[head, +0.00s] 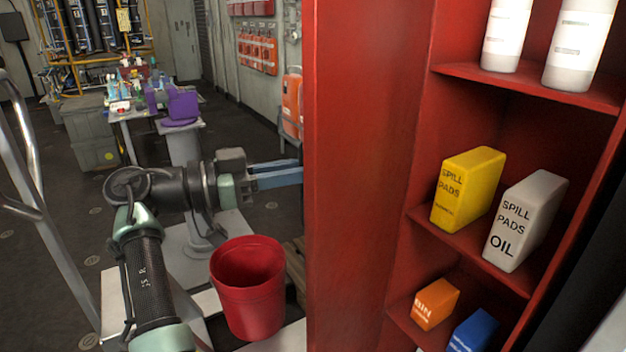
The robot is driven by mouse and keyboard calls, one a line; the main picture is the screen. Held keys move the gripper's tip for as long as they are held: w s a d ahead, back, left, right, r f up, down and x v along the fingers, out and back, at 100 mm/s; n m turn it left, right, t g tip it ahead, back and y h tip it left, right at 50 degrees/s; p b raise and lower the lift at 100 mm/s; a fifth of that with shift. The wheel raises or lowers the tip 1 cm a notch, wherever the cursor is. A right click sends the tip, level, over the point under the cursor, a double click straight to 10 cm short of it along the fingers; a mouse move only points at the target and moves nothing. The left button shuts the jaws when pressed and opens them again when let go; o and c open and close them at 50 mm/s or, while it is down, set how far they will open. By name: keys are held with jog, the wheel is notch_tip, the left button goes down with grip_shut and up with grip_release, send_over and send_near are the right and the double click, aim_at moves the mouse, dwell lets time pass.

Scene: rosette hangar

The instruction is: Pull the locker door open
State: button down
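The red locker (365,180) fills the right half of the head view. Its shelved inside is in plain sight, with no door across the shelves. A broad upright red panel forms its left part; I cannot tell whether this is the door standing open or the side wall. My gripper (276,175) reaches from the left, its blue-grey fingers pointing right at the panel's left edge. The fingertips end at or behind that edge and are hidden. I cannot see a handle, whether the fingers touch the panel, or whether they are open or shut.
The shelves hold white bottles (508,35), a yellow spill pads box (467,188), a grey one (525,220), and orange (436,303) and blue (474,331) boxes. A red bucket (250,290) stands below my gripper. A cluttered table (130,112) is behind; dark floor lies left.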

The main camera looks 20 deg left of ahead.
jog(key=shift+w, duration=0.15)
dwell(0.4)
jog(key=c, duration=0.8)
grip_release()
jog(key=shift+c, duration=0.2)
jog(key=shift+a, duration=0.15)
jog(key=v, duration=1.2)
jog(key=shift+s+a+b, duration=0.3)
jog(key=shift+b, duration=0.05)
